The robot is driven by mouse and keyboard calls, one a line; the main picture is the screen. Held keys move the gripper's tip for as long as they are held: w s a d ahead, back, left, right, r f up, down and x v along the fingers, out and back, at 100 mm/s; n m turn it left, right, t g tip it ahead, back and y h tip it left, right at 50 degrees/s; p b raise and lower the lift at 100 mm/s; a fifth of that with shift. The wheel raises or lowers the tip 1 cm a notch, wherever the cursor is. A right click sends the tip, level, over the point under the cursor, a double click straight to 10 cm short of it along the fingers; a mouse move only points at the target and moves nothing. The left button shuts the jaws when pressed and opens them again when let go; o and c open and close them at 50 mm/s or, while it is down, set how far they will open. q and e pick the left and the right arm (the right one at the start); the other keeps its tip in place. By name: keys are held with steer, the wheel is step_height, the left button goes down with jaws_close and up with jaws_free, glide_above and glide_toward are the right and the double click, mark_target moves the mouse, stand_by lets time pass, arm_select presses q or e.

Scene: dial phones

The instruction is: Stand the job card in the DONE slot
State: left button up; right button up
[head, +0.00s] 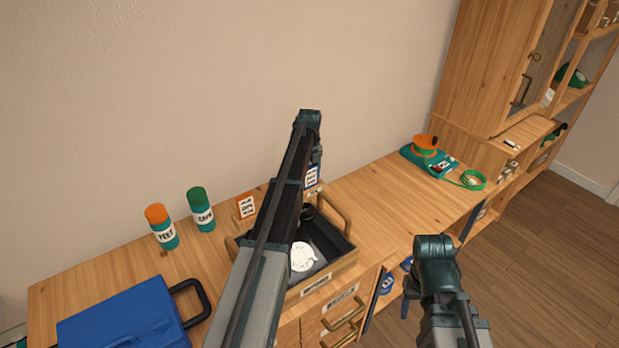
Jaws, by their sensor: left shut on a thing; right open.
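A small white job card (312,178) with a blue edge and printed lines stands upright at the back right of the tray. My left gripper (315,162) reaches down to its top behind my own arm and is shut on it; the fingertips are mostly hidden. A pale label shows just below the card, but I cannot read it or tell whether the card's foot is seated in a slot. A second card (246,207), with an orange edge, stands at the back left. My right gripper (434,262) is off the desk's front right, apart from the cards, its fingers mostly hidden.
A wooden-sided tray (340,257) holds a dark phone with a white dial (302,257). Left are an orange-capped bottle (164,232), a green-capped bottle (203,216) and a blue case (125,318). An orange-and-green item (424,147) lies far right. The desk between is clear.

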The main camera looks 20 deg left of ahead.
arm_select(q)
steer(key=shift+f, duration=0.2)
steer(key=o, duration=1.2)
steer(key=shift+r, duration=0.1)
step_height(320, 180, up, 12)
steer(key=p, duration=1.2)
steer(key=shift+r, duration=0.15)
